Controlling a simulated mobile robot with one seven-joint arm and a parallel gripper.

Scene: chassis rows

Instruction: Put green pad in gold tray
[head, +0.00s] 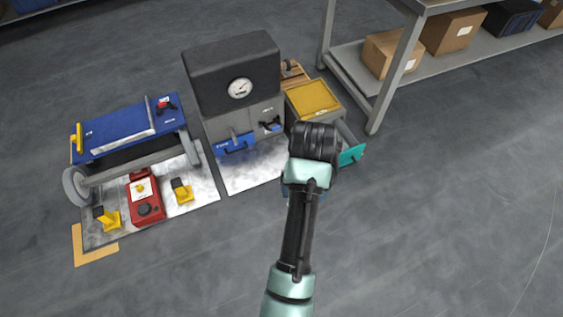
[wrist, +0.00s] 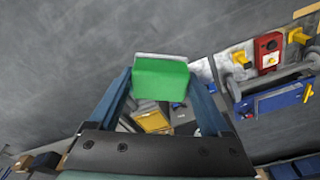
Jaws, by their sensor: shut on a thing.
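The green pad (wrist: 160,80) is a flat block with a pale grey edge, held between the two blue fingers of my gripper (wrist: 160,76) in the wrist view. My gripper is shut on it, clear of the surfaces below. In the head view my arm hides the pad and the fingertips. The gold tray (head: 314,97) is a shallow yellow square on top of a grey cabinet, just behind my wrist in the head view. It also shows in the wrist view (wrist: 153,121), beyond the pad and between the fingers.
A teal-fronted drawer (head: 352,155) stands open beside my wrist. A dark machine with a gauge (head: 240,88) stands left of the tray, and a blue cart (head: 125,128) further left. A metal shelf (head: 385,85) with boxes is at right.

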